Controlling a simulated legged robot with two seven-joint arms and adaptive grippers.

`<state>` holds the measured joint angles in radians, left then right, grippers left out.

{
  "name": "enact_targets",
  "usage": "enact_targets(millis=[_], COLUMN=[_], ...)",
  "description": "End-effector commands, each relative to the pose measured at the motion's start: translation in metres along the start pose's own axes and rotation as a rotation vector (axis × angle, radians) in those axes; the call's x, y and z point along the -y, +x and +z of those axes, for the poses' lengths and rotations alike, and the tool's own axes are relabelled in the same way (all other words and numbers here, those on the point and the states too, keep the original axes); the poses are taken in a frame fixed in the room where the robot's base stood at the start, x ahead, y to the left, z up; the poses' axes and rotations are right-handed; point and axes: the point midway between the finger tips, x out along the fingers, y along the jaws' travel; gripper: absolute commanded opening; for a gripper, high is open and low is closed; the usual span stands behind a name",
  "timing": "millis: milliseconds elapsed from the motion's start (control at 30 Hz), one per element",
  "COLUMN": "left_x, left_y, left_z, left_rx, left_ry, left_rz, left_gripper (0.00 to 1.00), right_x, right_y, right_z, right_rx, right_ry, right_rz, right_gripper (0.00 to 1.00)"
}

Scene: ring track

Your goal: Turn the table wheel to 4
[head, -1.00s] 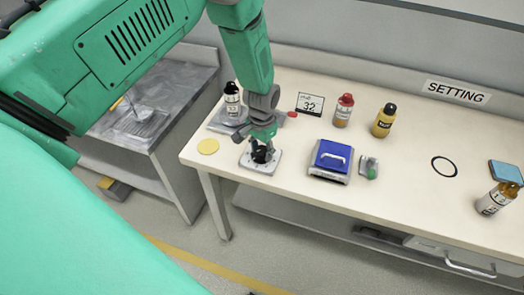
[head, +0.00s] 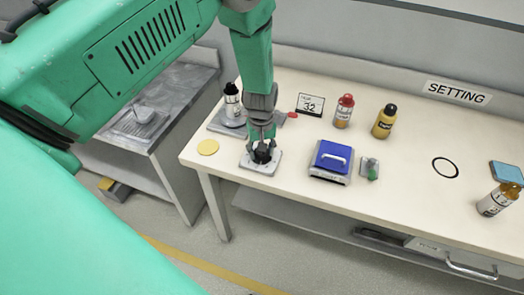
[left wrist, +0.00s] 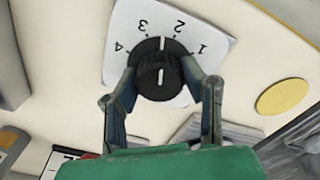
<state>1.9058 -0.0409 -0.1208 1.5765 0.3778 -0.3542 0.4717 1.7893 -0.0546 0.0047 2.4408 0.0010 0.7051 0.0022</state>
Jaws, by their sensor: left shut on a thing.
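The table wheel is a black round knob (head: 262,153) on a white square plate (head: 260,168) near the table's front left. In the left wrist view the knob (left wrist: 160,78) has a white line on its top and a white mark on its side, pointing between 2 and 3. The plate (left wrist: 130,15) carries the numbers 1 to 4, seen upside down. My left gripper (head: 262,148) comes down from above, shut on the knob. In the left wrist view its fingers (left wrist: 162,88) stand on opposite sides of the knob. My right gripper is not in view.
A blue box with a handle (head: 331,158) and a small block with a green part (head: 370,168) stand right of the wheel. A yellow disc (head: 208,147) lies to its left.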

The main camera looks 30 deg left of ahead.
Motion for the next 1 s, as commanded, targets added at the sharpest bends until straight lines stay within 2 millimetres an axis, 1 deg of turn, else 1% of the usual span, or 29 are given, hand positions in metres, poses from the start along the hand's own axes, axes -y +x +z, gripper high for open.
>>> enact_targets(millis=[33, 700, 1000], left_x=[-0.0045, -0.0029, -0.0024], left_y=[-0.0047, -0.0053, -0.0054], left_z=[-0.0066, -0.0066, -0.0067], left_rx=[-0.018, -0.015, -0.013], left_ry=[-0.042, -0.677, -0.921], left_rz=[0.011, 0.016, 0.019], left_gripper=[0.07, 0.07, 0.07], right_x=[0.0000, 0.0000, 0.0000], right_y=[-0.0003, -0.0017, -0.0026], right_z=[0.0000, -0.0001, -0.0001], right_rx=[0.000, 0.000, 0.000], right_ry=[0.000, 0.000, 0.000], right_rz=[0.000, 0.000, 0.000], right_gripper=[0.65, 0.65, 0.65])
